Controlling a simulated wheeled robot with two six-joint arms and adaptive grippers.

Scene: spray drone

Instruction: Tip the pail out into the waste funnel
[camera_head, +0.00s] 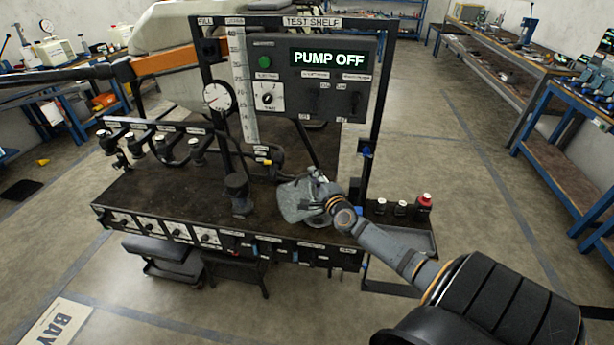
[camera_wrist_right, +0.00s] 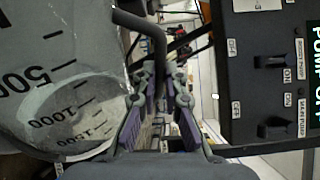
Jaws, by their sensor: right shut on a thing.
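The pail (camera_head: 297,203) is grey and translucent, and my right gripper (camera_head: 322,186) is at its right side, over the front right part of the test bench. In the right wrist view the pail (camera_wrist_right: 55,90) fills the left side, with its scale numbers reading slanted and upside down, so it looks tilted. The right gripper's fingers (camera_wrist_right: 160,108) are closed around a dark bent bar at the pail's side, likely its handle. A dark, cup-like thing (camera_head: 238,192) stands on the bench left of the pail; it may be the waste funnel. My left gripper is out of view.
A panel (camera_head: 318,78) reading PUMP OFF stands behind the pail, within a dark frame. A row of nozzles (camera_head: 160,140) runs along the bench's left. Small bottles (camera_head: 423,202) stand on a side tray at right. The bench top (camera_head: 165,190) is bare at left.

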